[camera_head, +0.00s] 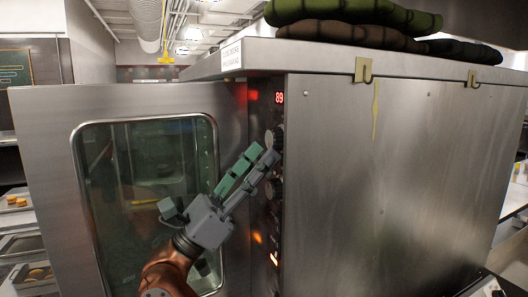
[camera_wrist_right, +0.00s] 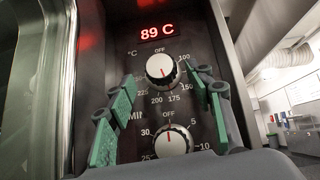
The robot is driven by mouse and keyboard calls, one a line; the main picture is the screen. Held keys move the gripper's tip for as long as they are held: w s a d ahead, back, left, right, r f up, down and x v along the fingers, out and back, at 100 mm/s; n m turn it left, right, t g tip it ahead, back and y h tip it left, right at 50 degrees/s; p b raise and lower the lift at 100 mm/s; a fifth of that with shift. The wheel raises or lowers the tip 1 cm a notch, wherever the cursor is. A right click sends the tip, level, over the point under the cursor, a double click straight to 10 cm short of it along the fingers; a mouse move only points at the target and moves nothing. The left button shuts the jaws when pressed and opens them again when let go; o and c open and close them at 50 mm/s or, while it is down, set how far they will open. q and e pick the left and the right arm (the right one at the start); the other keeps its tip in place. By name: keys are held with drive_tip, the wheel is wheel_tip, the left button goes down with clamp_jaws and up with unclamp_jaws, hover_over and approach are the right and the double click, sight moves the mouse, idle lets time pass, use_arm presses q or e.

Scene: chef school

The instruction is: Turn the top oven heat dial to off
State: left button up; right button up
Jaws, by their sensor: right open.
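The top heat dial (camera_wrist_right: 160,69) is a round silver knob with a red mark, on the oven's dark control panel under the OFF label. The dial also shows in the head view (camera_head: 275,137), just beyond the fingertips. My right gripper (camera_head: 263,155) points at the panel, open. In the right wrist view its green-padded fingers (camera_wrist_right: 165,98) stand either side of the dial, apart from it and holding nothing. My left gripper is not in view.
A minute dial (camera_wrist_right: 172,142) sits below the heat dial. The red display (camera_wrist_right: 157,32) reads 89 C. The glass oven door (camera_head: 50,150) stands to the left of the panel. Folded cloths (camera_head: 350,12) lie on top of the oven (camera_head: 400,170).

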sight(276, 139)
drive_tip(key=shift+x, duration=0.9)
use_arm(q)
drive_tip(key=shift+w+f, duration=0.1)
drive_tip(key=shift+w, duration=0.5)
use_arm(e)
drive_tip(key=shift+d+r, duration=0.15)
drive_tip(key=c, duration=1.2)
drive_tip(key=shift+o, duration=0.2)
drive_tip(key=n+t+y+p, duration=0.2)
drive_tip(key=n+p, duration=0.1)
drive_tip(key=p, duration=0.1)
drive_tip(key=n+t+y+p, duration=0.2)
drive_tip(key=n+t+p, duration=0.1)
drive_tip(key=n+p, duration=0.1)
drive_tip(key=s+n+t+y+p, duration=0.1)
drive_tip(key=n+t+y+p, duration=0.1)
drive_tip(key=n+p, duration=0.2)
drive_tip(key=shift+r+t+y, duration=0.3)
drive_tip(key=shift+r, duration=0.1)
drive_tip(key=shift+d+f+n+y+p, duration=0.15)
drive_tip(key=shift+n+y+p, duration=0.3)
drive_tip(key=shift+p, duration=0.25)
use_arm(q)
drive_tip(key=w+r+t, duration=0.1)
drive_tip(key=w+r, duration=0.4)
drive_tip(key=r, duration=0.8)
use_arm(e)
drive_tip(key=shift+f, duration=0.1)
